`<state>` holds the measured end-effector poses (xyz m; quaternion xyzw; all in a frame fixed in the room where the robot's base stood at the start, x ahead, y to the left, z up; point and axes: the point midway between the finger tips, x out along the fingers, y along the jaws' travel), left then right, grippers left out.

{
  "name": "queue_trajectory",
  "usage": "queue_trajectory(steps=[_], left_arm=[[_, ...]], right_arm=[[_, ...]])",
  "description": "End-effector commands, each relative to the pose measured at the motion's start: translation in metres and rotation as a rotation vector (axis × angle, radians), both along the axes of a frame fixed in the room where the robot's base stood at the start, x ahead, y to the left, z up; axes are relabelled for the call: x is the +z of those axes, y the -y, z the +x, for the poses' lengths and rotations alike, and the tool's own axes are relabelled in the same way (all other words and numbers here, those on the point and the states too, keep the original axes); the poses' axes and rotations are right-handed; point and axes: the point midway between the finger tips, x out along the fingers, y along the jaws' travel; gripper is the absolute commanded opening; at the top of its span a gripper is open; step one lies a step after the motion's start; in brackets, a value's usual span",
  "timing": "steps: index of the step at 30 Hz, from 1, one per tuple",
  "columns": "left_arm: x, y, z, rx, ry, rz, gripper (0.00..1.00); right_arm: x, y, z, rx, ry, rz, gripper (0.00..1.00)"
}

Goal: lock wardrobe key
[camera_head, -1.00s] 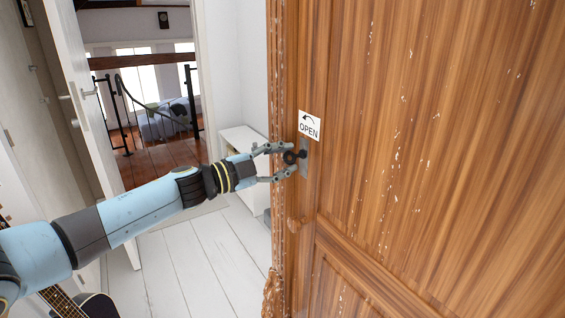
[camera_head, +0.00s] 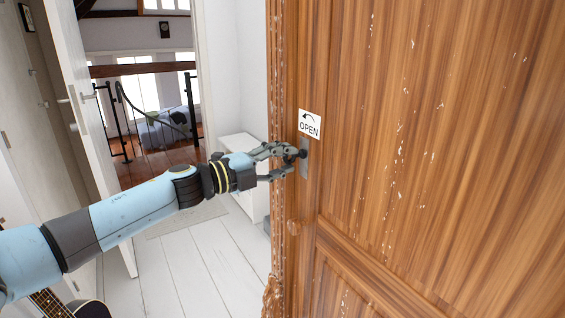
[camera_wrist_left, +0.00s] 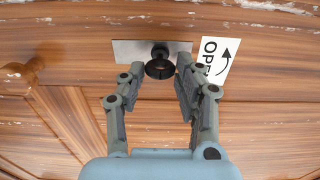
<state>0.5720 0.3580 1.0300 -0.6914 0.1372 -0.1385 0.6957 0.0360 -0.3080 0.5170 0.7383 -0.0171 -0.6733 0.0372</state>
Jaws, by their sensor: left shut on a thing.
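The brown wooden wardrobe door (camera_head: 430,130) fills the right side of the head view. My left gripper (camera_head: 288,160) reaches in from the left and is shut on the key. In the left wrist view its two fingers (camera_wrist_left: 160,76) lie on either side of the ring. The key's shaft inside the lock is hidden. My right gripper is not in view.
A white "OPEN" label with a curved arrow (camera_head: 310,123) is beside the lock. A small white cabinet (camera_head: 241,190) stands behind my gripper. A guitar (camera_head: 88,308) is at lower left, near an open white door (camera_head: 88,110). The white plank floor (camera_head: 190,270) is mostly clear.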

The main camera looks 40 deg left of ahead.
Motion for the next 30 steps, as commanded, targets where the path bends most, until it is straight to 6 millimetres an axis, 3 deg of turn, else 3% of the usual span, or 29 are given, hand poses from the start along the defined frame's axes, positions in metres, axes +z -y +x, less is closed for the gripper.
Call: queue_trajectory(steps=[13,14,18,30], left_arm=[[-0.0012,0.0001,-0.0006,0.0,0.002,0.01,0.01],[-0.0013,0.0001,-0.0006,-0.001,0.002,0.01,0.35],[-0.001,0.0,-0.0004,0.0,0.002,0.009,0.54],[-0.0019,-0.0034,-0.0079,0.0,0.001,0.009,0.56]], right_arm=[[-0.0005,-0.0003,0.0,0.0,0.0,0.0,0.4],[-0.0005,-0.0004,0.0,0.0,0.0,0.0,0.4],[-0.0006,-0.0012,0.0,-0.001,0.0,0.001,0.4],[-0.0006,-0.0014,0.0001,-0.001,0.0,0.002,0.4]])
